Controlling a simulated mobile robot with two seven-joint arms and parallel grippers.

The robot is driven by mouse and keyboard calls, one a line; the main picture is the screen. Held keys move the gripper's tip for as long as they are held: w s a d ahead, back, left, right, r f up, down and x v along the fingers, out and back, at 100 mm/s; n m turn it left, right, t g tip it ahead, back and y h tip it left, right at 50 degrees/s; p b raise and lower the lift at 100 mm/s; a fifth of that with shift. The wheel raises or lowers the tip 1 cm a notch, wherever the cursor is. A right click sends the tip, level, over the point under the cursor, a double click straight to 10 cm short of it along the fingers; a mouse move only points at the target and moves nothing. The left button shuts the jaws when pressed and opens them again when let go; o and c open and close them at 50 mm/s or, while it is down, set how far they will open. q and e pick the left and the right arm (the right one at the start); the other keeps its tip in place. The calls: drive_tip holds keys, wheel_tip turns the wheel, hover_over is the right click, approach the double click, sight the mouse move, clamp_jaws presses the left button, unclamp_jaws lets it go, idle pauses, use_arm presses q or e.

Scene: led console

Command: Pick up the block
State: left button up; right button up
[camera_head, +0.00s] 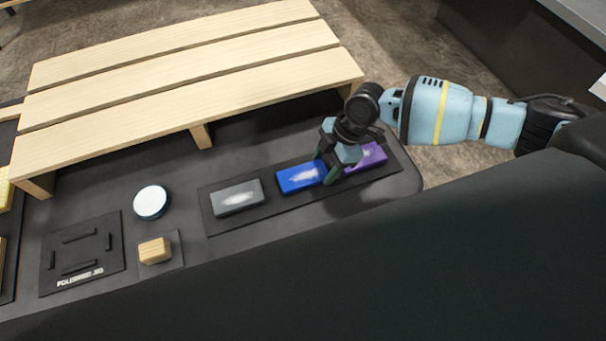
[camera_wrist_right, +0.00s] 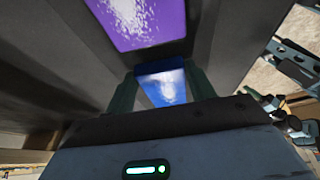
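A blue block (camera_head: 300,178) with a whitish smear lies on a dark mat, between a grey block (camera_head: 236,197) and a purple block (camera_head: 372,157), both also smeared. My right gripper (camera_head: 328,171) points down at the right end of the blue block and partly hides the purple one. In the right wrist view, its fingers (camera_wrist_right: 164,92) are spread, with the blue block (camera_wrist_right: 163,85) showing between them. I cannot tell whether they touch it. The purple block (camera_wrist_right: 140,20) shows at the top there. My left gripper is not in view.
A slatted wooden rack (camera_head: 180,70) stands behind the blocks. A round white-topped container (camera_head: 151,202), a small wooden block (camera_head: 155,250) and a dark polishing jig (camera_head: 82,255) lie to the left. The dark mat (camera_head: 215,228) has bare margins.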

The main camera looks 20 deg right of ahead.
sight(316, 170)
drive_tip(key=c, duration=0.3)
drive_tip(key=shift+r, duration=0.1)
drive_tip(key=shift+r, duration=0.6)
wheel_tip(316, 170, up, 3)
drive_tip(key=shift+f, duration=0.2)
drive_tip(key=s+a, duration=0.2)
drive_tip(key=s, duration=0.5)
drive_tip(key=s+a+r, duration=0.1)
drive_tip(key=s+a, duration=0.2)
drive_tip(key=s, duration=0.5)
drive_tip(key=shift+s+p, duration=0.15)
drive_tip(key=shift+p, duration=0.3)
drive_tip(key=shift+a, duration=0.1)
